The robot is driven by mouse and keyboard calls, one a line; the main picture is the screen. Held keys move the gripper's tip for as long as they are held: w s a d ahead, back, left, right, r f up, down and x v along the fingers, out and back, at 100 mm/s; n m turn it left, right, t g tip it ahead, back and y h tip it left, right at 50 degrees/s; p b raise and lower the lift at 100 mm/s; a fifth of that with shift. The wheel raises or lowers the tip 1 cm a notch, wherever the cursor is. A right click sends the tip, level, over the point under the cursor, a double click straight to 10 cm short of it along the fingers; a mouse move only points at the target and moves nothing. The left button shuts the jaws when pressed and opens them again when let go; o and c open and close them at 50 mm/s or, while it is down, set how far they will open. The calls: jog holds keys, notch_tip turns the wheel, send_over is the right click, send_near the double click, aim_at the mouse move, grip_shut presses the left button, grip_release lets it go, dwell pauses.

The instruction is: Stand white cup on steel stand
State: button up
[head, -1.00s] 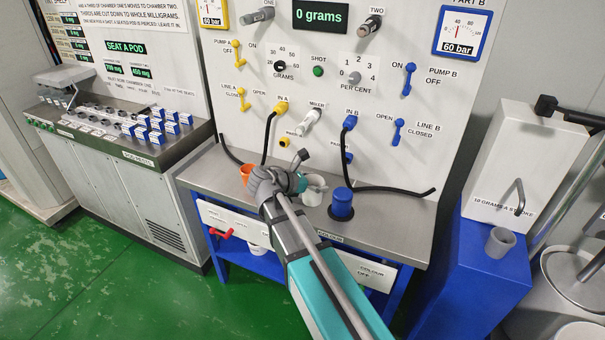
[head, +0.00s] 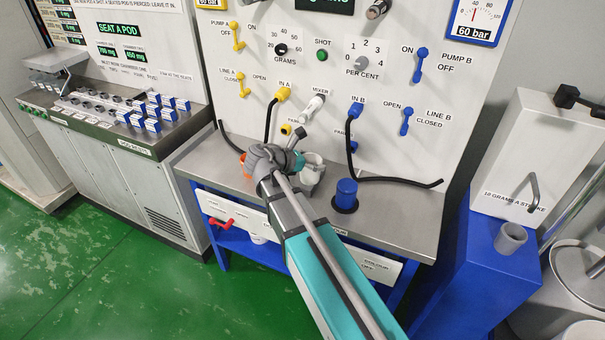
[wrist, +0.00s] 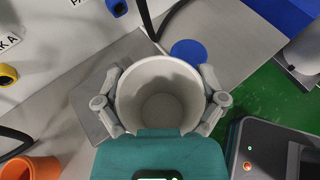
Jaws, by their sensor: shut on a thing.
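The white cup (head: 313,172) is upright in my gripper (wrist: 162,100), with one finger on each side of it. In the wrist view the cup (wrist: 160,70) is seen from above and looks empty. A darker grey square plate (wrist: 92,105), which looks like the steel stand, lies beneath and to the left of the cup. The cup covers part of it, and I cannot tell whether the two touch. The cup is at the bench, below and near the mixer nozzle (head: 313,108).
An orange cup (wrist: 35,168) stands at the lower left in the wrist view. A blue cylinder (head: 345,192) is right of the white cup on the bench (head: 395,210). Black hoses hang from the panel behind. A grey cup (head: 510,237) sits on the blue cabinet at right.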

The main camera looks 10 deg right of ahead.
jog(key=w+a+r+n+t+y+p, duration=0.1)
jog(key=w+a+r+n+t+p, duration=0.1)
jog(key=a, duration=0.7)
jog(key=shift+w+r+t+p, duration=0.4)
jog(key=shift+w+r+p, duration=0.15)
jog(key=shift+r+p, duration=0.35)
jog(key=w+d+f+b, duration=0.8)
jog(key=w+f+b, duration=0.1)
jog(key=w, duration=0.1)
jog(key=shift+d, duration=0.2)
